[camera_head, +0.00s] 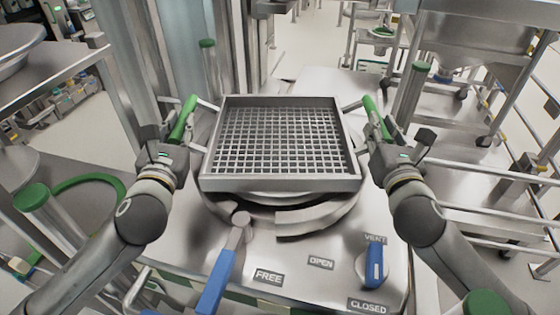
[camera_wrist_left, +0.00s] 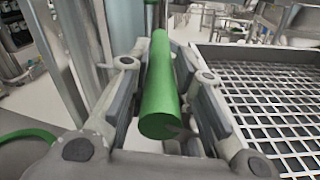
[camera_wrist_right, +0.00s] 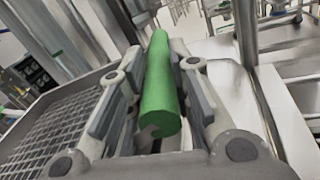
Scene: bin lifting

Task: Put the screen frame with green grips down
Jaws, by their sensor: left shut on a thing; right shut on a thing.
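The screen frame (camera_head: 280,187) is a square metal tray with a wire-grid bottom and a green grip on each side. It is held about level over a round metal opening in the steel worktop. Whether it touches the rim below cannot be told. My left gripper (camera_head: 178,135) is shut on the left green grip (camera_wrist_left: 160,95). My right gripper (camera_head: 381,132) is shut on the right green grip (camera_wrist_right: 158,90). The frame's grid also shows at the right in the left wrist view (camera_wrist_left: 270,100) and at the left in the right wrist view (camera_wrist_right: 60,125).
In front of the round rim (camera_head: 315,218) are a blue lever (camera_head: 215,283) and a blue vent knob (camera_head: 375,262), with FREE, OPEN and CLOSED labels. A steel rack (camera_head: 480,195) is at the right. Bare worktop (camera_head: 335,88) lies behind the frame.

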